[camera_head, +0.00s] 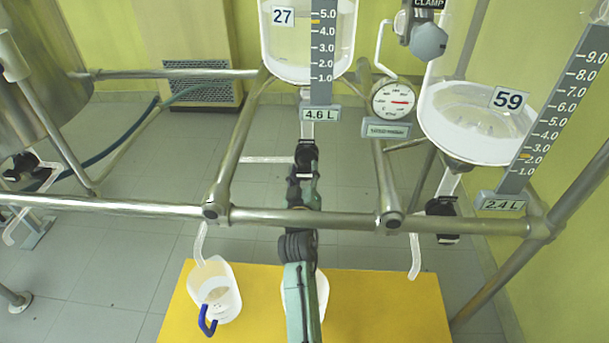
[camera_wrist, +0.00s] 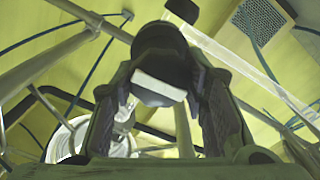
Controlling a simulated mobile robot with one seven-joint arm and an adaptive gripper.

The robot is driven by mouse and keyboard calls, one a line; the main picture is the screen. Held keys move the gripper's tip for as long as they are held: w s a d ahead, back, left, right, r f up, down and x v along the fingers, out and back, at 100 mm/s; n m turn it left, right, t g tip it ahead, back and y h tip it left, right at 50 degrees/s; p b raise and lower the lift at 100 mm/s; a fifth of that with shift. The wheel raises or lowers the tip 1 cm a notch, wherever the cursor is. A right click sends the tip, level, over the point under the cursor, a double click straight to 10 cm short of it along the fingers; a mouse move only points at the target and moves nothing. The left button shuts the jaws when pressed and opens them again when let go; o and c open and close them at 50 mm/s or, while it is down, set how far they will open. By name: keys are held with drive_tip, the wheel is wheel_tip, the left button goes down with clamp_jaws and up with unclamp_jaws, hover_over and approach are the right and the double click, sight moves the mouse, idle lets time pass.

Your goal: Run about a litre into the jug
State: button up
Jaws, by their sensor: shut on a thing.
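A clear vessel marked 27 (camera_head: 285,60) hangs at the top centre of the head view, with a 4.6 L display (camera_head: 320,114) beneath its scale. My gripper (camera_head: 306,160) is below it, shut on a black valve handle. In the wrist view the handle (camera_wrist: 163,55) sits between my two fingers (camera_wrist: 165,90). A translucent jug with a blue handle (camera_head: 222,296) stands on a yellow platform (camera_head: 385,310), below a clear spout (camera_head: 200,245). Another white container (camera_head: 323,289) stands right of it, mostly hidden by my arm. Liquid flow cannot be made out.
A metal rail (camera_head: 300,218) crosses in front of the vessels. Right stands a vessel marked 59 (camera_head: 470,120), displaying 2.4 L, with its own black valve (camera_head: 443,222) and spout (camera_head: 414,255). A round gauge (camera_head: 393,100) hangs between the vessels. The platform's right side is clear.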

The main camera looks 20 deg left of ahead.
drive_tip(key=shift+r, duration=0.1)
idle(0.3)
drive_tip(key=o, duration=1.2)
drive_tip(key=v, duration=0.7)
drive_tip(key=shift+s+d, duration=0.1)
drive_tip(key=shift+s, duration=0.15)
